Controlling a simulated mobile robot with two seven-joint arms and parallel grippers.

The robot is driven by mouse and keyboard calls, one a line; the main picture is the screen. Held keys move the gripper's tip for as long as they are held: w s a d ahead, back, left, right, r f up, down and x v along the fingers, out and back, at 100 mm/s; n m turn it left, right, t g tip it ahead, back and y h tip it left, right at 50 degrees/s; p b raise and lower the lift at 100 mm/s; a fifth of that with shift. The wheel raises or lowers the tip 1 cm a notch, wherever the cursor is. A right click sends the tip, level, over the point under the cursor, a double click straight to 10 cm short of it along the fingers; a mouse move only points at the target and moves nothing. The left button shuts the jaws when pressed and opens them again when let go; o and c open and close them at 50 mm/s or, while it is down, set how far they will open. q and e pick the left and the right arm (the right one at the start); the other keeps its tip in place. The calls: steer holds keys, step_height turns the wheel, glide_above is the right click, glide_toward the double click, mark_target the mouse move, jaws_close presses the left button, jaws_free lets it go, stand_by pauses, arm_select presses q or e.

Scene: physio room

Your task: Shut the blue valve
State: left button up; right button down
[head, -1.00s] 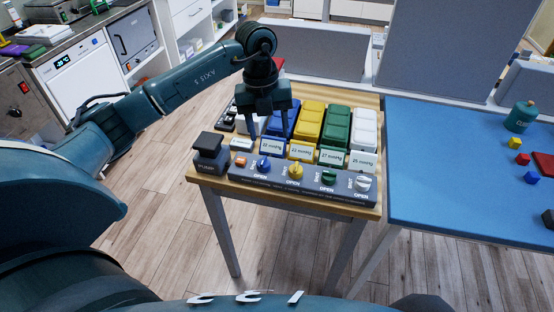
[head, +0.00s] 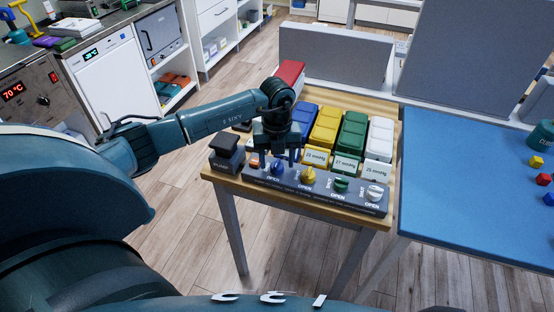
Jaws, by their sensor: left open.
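The blue valve (head: 277,167) is a small blue knob near the left end of the dark valve panel (head: 322,193) on the wooden table. An OPEN label stands below it; the way its handle points is too small to tell. My left gripper (head: 276,160) points down at the blue valve, its fingers open and close around or just above it. I cannot tell whether they touch it. The gripper hides the blue valve's display and part of the blue cushion (head: 303,118) behind. My right gripper is out of view.
Yellow (head: 308,174), green (head: 341,184) and white (head: 374,192) valves stand to the right on the same panel. A black block (head: 226,150) stands at its left end. Yellow, green and white cushions lie behind. A blue-topped table (head: 470,190) stands at the right.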

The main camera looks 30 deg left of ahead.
arm_select(q)
steer(key=shift+f, duration=0.55)
steer(key=c, duration=1)
steer(key=shift+o, duration=0.2)
